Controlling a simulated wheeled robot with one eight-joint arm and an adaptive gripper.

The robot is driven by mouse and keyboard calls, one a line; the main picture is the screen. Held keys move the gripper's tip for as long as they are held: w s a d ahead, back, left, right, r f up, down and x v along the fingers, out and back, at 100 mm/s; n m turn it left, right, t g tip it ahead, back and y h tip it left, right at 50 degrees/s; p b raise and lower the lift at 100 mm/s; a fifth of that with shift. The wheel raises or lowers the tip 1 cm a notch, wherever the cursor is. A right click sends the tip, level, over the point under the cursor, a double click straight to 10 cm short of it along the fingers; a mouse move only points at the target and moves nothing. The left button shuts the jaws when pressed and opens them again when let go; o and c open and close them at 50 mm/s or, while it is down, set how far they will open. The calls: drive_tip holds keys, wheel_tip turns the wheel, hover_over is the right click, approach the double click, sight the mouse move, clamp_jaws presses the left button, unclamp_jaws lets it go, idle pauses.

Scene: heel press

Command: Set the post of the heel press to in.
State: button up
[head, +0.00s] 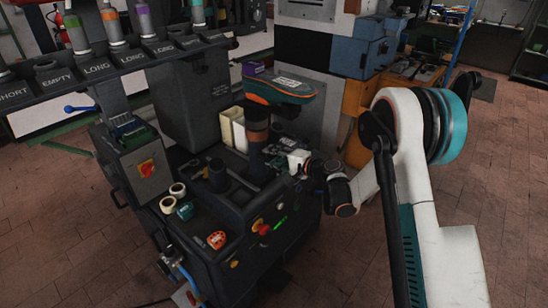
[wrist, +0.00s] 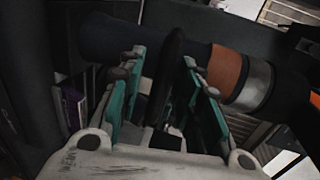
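The heel press is a dark machine in the head view. Its post (head: 257,134) stands upright, dark with an orange-brown band, under a teal and orange head (head: 278,88). In the wrist view the post (wrist: 227,73) lies across the picture as a dark cylinder with an orange band and a silver collar. My gripper (head: 280,160) reaches the post from the right. In the wrist view my gripper (wrist: 165,62) has its teal finger pads apart, either side of a slim dark bar (wrist: 172,50). Gaps show beside the bar; contact is unclear. The bar's lower end is partly hidden.
A rack of labelled bottles (head: 130,58) stands at the upper left. A blue cabinet (head: 362,52) stands behind. Floor is clear at the right.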

clamp_jaws()
drive_tip(key=shift+a, duration=0.1)
drive_tip(key=r+x, duration=0.1)
drive_tip(key=x, duration=0.7)
drive_tip(key=r+x, duration=0.2)
drive_tip(key=x, duration=0.7)
drive_tip(key=shift+w+a+r, duration=0.2)
drive_tip(key=shift+a+r, duration=0.1)
unclamp_jaws()
drive_tip(key=shift+s+d, duration=0.1)
